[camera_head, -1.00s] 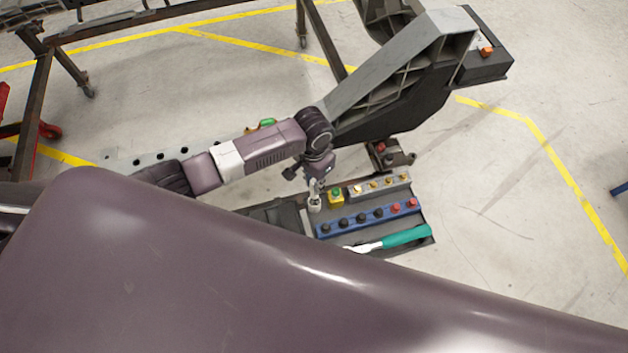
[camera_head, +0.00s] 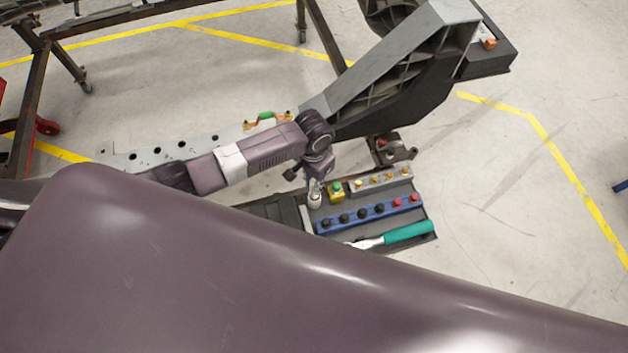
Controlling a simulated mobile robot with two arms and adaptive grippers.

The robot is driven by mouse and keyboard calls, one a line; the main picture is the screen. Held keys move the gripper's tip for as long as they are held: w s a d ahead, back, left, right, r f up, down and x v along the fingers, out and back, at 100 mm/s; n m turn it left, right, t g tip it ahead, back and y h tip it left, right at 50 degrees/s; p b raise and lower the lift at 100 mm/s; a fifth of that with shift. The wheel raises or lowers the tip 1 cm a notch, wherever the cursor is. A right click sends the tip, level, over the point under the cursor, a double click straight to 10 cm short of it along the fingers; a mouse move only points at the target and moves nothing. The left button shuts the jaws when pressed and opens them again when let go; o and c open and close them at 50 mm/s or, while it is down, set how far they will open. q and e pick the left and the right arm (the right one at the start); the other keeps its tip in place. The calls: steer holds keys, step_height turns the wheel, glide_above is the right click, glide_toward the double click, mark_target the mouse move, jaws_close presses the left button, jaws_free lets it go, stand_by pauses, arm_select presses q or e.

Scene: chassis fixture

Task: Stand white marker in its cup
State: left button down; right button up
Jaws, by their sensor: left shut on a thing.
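My left gripper (camera_head: 315,184) points down over the left part of a dark tray (camera_head: 428,228). It is shut on a small pale piece (camera_head: 314,200) that shows just under the fingertips, which I take to be the white marker. The piece is tiny here, and I cannot tell how it tilts or whether it touches the tray. I cannot make out a separate cup for it; the gripper may hide it. My right gripper is not in view.
Beside the gripper stands a yellow box with a green button (camera_head: 336,191). A blue rail with dark and red knobs (camera_head: 368,215), a grey rail with brass knobs (camera_head: 380,181) and a green-handled tool (camera_head: 407,232) lie on the tray. A large grey bracket (camera_head: 385,60) rises behind.

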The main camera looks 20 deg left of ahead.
arm_select(q)
steer(key=shift+f+b, duration=0.55)
steer(key=shift+f, duration=0.65)
steer(key=c, duration=1.7)
jaws_free()
steer(key=shift+c, duration=0.2)
steer(key=shift+r, duration=0.15)
step_height(320, 180, up, 9)
steer(key=p, duration=0.9)
steer(key=shift+p, duration=0.4)
